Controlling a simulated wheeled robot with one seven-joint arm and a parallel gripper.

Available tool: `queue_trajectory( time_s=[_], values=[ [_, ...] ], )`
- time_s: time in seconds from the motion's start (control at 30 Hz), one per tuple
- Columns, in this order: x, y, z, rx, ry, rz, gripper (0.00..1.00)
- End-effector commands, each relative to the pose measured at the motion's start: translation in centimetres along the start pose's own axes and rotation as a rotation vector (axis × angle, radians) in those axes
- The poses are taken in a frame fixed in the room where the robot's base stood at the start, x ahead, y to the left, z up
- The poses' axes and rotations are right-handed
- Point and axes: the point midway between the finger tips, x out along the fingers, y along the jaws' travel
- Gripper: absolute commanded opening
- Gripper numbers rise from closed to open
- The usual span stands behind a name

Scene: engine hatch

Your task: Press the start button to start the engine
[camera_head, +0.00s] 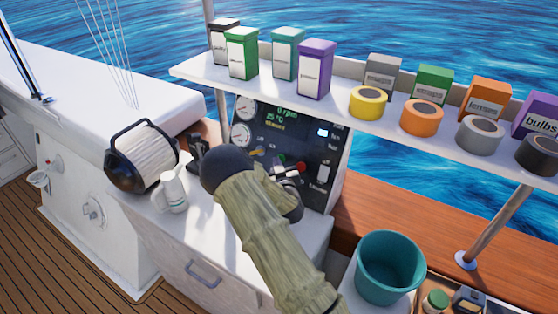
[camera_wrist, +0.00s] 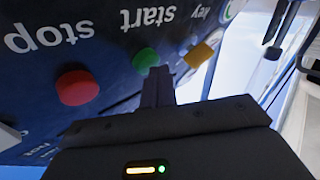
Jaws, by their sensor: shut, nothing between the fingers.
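The dark control panel (camera_head: 322,155) stands upright under the shelf, with gauges and a small lit screen. In the wrist view the lettering is upside down. A green button (camera_wrist: 145,58) lies by the word "start", a red button (camera_wrist: 77,88) by "stop", and a yellow knob (camera_wrist: 198,54) by "key". My gripper (camera_wrist: 158,72) is shut and empty, with its fingertips beside the green button and partly between it and the yellow knob. I cannot tell whether they touch the panel. In the head view my arm hides part of the panel; the red button (camera_head: 301,165) shows there.
A white shelf (camera_head: 345,98) with several boxes and tape rolls overhangs the panel. A teal bucket (camera_head: 390,268) stands at the lower right.

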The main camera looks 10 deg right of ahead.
Motion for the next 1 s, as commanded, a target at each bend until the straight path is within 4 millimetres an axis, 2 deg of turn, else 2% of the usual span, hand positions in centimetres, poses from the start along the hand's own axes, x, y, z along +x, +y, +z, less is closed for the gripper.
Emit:
queue_trajectory(
  time_s=[1.0],
  values=[
    [0.68,0.55,0.56,0.000,-0.001,0.002,0.00]
  ],
)
